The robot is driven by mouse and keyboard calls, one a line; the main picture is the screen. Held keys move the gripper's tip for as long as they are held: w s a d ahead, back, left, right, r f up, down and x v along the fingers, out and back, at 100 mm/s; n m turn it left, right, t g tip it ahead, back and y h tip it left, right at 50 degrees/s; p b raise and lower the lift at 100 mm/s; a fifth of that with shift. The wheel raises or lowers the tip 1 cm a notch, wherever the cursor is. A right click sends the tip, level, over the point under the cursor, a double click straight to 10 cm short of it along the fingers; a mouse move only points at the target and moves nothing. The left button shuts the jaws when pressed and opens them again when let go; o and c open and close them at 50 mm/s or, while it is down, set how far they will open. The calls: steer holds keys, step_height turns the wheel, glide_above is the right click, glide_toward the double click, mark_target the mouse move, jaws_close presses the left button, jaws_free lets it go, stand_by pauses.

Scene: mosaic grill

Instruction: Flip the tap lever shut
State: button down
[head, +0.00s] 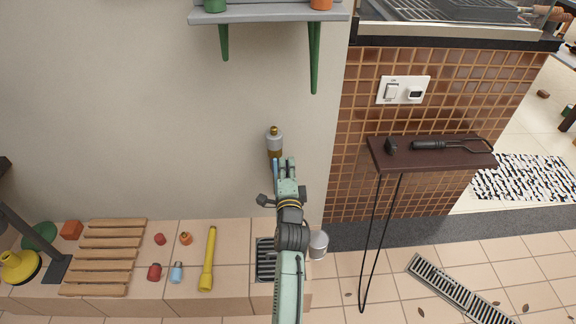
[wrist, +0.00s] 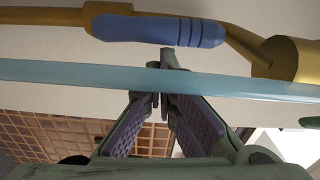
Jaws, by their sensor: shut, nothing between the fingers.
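The brass tap (head: 274,148) is on the pale wall in the head view, just beyond my gripper (head: 287,162). In the wrist view the tap's brass body (wrist: 283,56) is at upper right. The blue lever (wrist: 158,30) lies level across the top, with three dark grooves near its right end. My gripper (wrist: 162,62) is shut and empty, its tips just below the lever; I cannot tell whether they touch it. A light-blue band (wrist: 60,74), apparently running water, crosses in front of the fingers. My arm hides much of the tap's surroundings in the head view.
A floor-level ledge holds a drain grate (head: 265,262), a yellow torch-like tool (head: 208,262) and a slatted wooden rack (head: 112,240). A grey cup (head: 318,242) stands right of my arm. A dark side shelf (head: 435,155) juts out at right; a bracketed shelf (head: 268,14) hangs above.

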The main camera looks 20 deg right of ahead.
steer(key=shift+w+a+r+n, duration=0.1)
steer(key=shift+a+r+n, duration=0.1)
steer(key=shift+n, duration=0.2)
steer(key=w+a+f+n+b, duration=0.2)
steer(key=a+n, duration=0.6)
steer(key=n, duration=0.7)
steer(key=shift+w+a+f+b, duration=0.15)
steer(key=shift+f+b, duration=0.2)
steer(key=shift+b, duration=0.25)
steer(key=shift+f, duration=0.1)
stand_by(0.4)
